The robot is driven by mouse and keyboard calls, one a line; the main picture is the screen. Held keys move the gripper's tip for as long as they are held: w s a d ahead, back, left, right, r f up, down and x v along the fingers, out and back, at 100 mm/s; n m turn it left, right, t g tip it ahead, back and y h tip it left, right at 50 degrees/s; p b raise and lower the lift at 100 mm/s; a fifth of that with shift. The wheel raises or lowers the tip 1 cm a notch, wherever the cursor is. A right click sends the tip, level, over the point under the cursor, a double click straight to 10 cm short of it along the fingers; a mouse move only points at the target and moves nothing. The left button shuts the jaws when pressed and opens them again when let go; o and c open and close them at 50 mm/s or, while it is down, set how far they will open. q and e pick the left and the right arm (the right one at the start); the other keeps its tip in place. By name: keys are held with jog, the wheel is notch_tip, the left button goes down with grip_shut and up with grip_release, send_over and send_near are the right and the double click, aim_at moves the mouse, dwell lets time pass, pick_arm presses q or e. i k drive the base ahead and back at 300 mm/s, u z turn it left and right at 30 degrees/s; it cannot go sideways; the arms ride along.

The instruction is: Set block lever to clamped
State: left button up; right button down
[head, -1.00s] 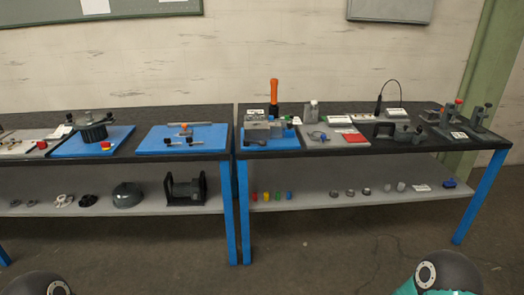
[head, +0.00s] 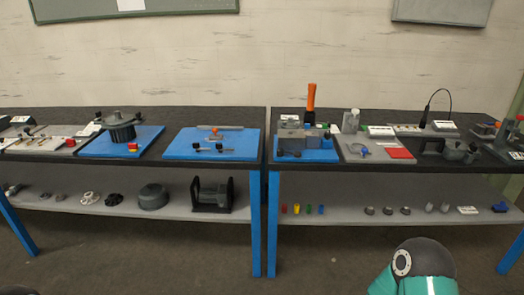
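I cannot tell for certain which part is the block lever; it is too small at this distance. A grey block fixture (head: 291,137) with dark knobs stands on a blue mat at the left end of the right bench (head: 340,172). Another dark grey block-like device (head: 458,151) with a knob stands near the front edge further right. Neither lever's setting can be read. Neither of my grippers is in view; only a rounded joint of my own arm shows at the bottom right.
The left bench (head: 258,158) stands beside it with a narrow gap. It holds a dark round pot-like device (head: 119,126) and a blue mat (head: 180,152) with small tools. An orange-handled tool (head: 311,98) stands upright behind the block fixture. Floor in front is clear.

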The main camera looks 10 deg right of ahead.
aim_at(280, 152)
jog(key=u, duration=0.2)
jog(key=i, duration=1.6)
jog(key=z, duration=0.65)
